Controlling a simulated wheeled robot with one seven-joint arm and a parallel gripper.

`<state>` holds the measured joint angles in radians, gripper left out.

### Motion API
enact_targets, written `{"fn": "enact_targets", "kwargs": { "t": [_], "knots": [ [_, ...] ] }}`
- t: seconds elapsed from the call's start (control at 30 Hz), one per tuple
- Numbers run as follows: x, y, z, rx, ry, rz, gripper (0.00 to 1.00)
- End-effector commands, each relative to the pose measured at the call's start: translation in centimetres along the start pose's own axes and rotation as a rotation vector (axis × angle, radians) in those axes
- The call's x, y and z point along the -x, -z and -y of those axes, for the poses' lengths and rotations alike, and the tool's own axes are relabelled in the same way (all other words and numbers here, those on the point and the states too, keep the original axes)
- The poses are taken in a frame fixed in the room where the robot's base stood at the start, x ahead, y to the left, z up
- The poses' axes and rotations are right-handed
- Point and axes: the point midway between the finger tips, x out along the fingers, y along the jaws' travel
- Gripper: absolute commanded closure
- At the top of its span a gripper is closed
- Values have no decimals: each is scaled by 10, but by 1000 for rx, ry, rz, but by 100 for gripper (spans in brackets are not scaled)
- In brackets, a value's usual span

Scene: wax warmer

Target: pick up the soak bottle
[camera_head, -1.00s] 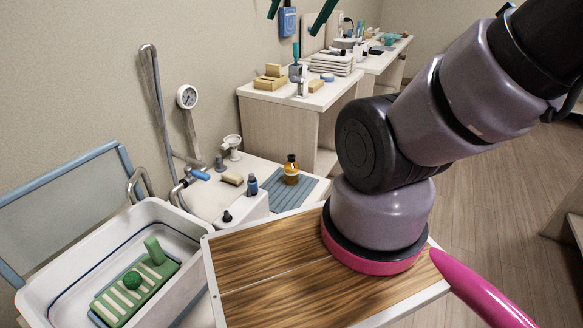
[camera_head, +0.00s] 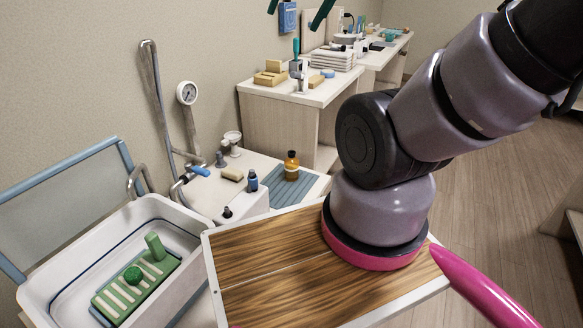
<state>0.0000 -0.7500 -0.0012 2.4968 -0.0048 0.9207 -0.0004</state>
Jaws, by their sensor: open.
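An amber bottle (camera_head: 291,166) with a dark cap, which looks like the soak bottle, stands upright on a blue ribbed mat (camera_head: 310,185) on the white counter. The gripper's body is out of the picture. The bottle is well beyond, touching neither finger.
A wood-topped white-edged surface (camera_head: 270,255) lies before the counter. A white basin (camera_head: 60,270) at the left holds a green slatted rack (camera_head: 135,287). Open floor (camera_head: 480,200) lies to the right.

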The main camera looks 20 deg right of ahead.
Motion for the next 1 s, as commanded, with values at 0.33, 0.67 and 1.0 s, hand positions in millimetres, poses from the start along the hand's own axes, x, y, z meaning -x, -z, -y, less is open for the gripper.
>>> {"fn": "enact_targets", "kwargs": {
  "t": [0.33,0.67,1.0],
  "knots": [
    [0,0,0,0,0,0,9],
    [0,0,0,0,0,0,0],
    [0,0,0,0,0,0,0]
  ]
}}
